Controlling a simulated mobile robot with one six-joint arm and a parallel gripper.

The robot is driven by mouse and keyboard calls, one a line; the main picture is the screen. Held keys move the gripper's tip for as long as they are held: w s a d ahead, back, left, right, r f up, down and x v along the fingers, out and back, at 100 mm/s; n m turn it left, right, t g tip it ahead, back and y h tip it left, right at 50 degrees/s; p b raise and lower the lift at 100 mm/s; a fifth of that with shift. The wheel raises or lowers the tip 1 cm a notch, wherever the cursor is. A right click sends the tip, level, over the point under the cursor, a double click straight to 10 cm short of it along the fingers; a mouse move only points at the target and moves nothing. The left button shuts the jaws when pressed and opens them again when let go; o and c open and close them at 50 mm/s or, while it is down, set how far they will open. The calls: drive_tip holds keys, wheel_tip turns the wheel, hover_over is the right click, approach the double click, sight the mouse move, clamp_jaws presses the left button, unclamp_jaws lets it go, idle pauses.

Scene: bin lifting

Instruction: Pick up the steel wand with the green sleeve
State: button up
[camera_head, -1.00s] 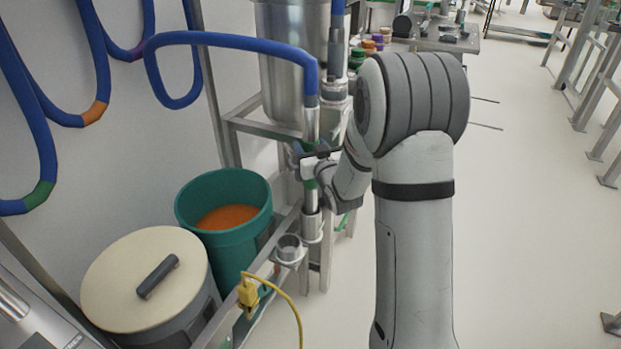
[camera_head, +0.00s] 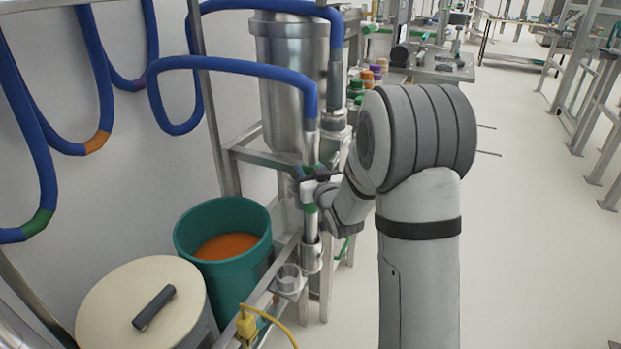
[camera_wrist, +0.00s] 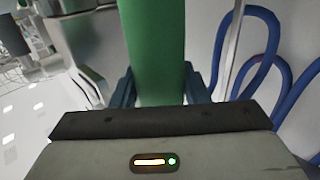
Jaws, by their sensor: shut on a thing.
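The steel wand (camera_head: 310,229) stands upright at the rack, with a blue hose (camera_head: 235,66) joined to its top. Its lower end goes into a round steel holder (camera_head: 311,258). Its green sleeve (camera_head: 309,208) shows just below the white part of my gripper. My gripper (camera_head: 311,190) is shut around the wand at the sleeve, from the right. In the wrist view the green sleeve (camera_wrist: 153,45) stands between my two dark fingers and hides part of the background. The exact finger contact is hard to see in the head view.
A teal bin (camera_head: 252,262) with orange contents and a lidded drum (camera_head: 120,300) stand left of the rack. An empty cup holder (camera_head: 289,280) and a yellow plug (camera_head: 247,325) sit nearby. A steel vessel (camera_head: 288,80) stands behind.

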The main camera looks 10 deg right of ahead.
sight(310, 129)
wheel_tip(310, 129, up, 16)
drive_tip(key=shift+r+p, duration=0.1)
drive_tip(key=shift+p, duration=1.15)
